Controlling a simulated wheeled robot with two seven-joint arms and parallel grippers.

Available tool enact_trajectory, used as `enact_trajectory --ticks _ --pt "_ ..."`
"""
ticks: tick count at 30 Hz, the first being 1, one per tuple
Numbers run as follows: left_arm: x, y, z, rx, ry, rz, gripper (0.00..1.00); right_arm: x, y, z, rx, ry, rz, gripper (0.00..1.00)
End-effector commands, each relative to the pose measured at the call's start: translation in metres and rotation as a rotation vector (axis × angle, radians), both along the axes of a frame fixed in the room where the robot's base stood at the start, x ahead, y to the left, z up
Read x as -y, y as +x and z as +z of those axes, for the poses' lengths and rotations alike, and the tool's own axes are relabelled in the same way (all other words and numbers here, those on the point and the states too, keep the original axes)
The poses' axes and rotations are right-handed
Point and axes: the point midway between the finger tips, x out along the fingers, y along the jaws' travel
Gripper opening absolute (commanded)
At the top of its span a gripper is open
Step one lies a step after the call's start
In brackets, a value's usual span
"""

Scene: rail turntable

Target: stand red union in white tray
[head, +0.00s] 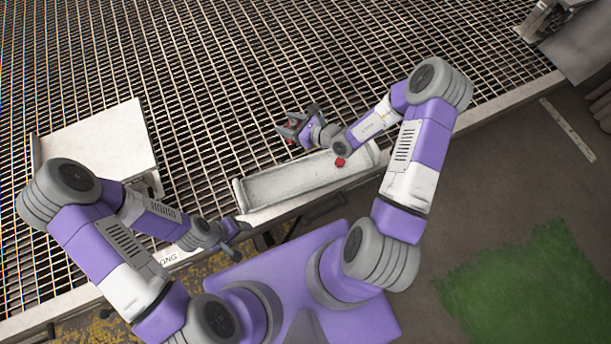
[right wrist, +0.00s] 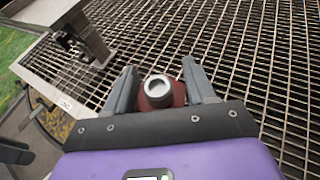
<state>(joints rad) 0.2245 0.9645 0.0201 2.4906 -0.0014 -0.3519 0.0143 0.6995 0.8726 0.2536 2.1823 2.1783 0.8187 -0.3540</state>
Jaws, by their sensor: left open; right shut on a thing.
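A red union (right wrist: 160,92) with a pale round opening facing the camera sits between the fingers of my right gripper (right wrist: 160,88). In the head view my right gripper (head: 291,130) holds it over the grating, just beyond the tray's far side; only small red bits show there. The long white tray (head: 290,184) lies along the near edge of the grating. Another red piece (head: 340,162) shows at the tray's right part, partly hidden by my right wrist. My left gripper (head: 235,229) is open and empty, left of and nearer than the tray.
A white box-like block (head: 98,142) stands on the grating at the left. A grey machine (head: 575,40) stands at the far right. A green patch (head: 510,285) lies on the floor.

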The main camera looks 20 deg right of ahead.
Motion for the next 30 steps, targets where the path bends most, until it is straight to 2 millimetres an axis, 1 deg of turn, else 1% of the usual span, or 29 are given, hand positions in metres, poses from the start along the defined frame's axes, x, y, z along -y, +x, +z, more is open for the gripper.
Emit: enact_trajectory --ticks 1,5,6,8,9,12,15,20,27,30 --pt "0.0 0.0 -0.004 0.0 0.0 0.0 0.67 -0.005 0.005 -0.026 -0.002 0.006 0.019 0.09" --pt "0.0 0.0 -0.01 0.0 0.0 0.0 0.67 -0.016 0.012 -0.084 -0.002 0.001 0.071 0.09" --pt "0.0 0.0 -0.012 0.0 0.0 0.0 0.67 -0.02 0.012 -0.103 -0.003 -0.002 0.088 0.09" --pt "0.0 0.0 -0.014 0.0 0.0 0.0 0.67 -0.026 0.011 -0.129 -0.004 -0.007 0.113 0.09" --pt "0.0 0.0 -0.016 0.0 0.0 0.0 0.67 -0.031 0.009 -0.145 -0.004 -0.01 0.13 0.09" --pt "0.0 0.0 -0.018 0.0 0.0 0.0 0.67 -0.041 0.003 -0.18 -0.006 -0.019 0.168 0.09" --pt "0.0 0.0 -0.02 0.0 0.0 0.001 0.67 -0.05 -0.004 -0.205 -0.008 -0.025 0.197 0.09" --pt "0.0 0.0 -0.023 0.0 0.0 0.001 0.67 -0.057 -0.009 -0.227 -0.01 -0.031 0.222 0.09" --pt "0.0 0.0 -0.045 0.0 0.0 0.001 0.67 -0.058 -0.011 -0.273 -0.01 -0.033 0.226 0.09" --pt "0.0 0.0 -0.05 0.0 0.0 0.001 0.67 -0.059 -0.011 -0.285 -0.009 -0.033 0.227 0.09"
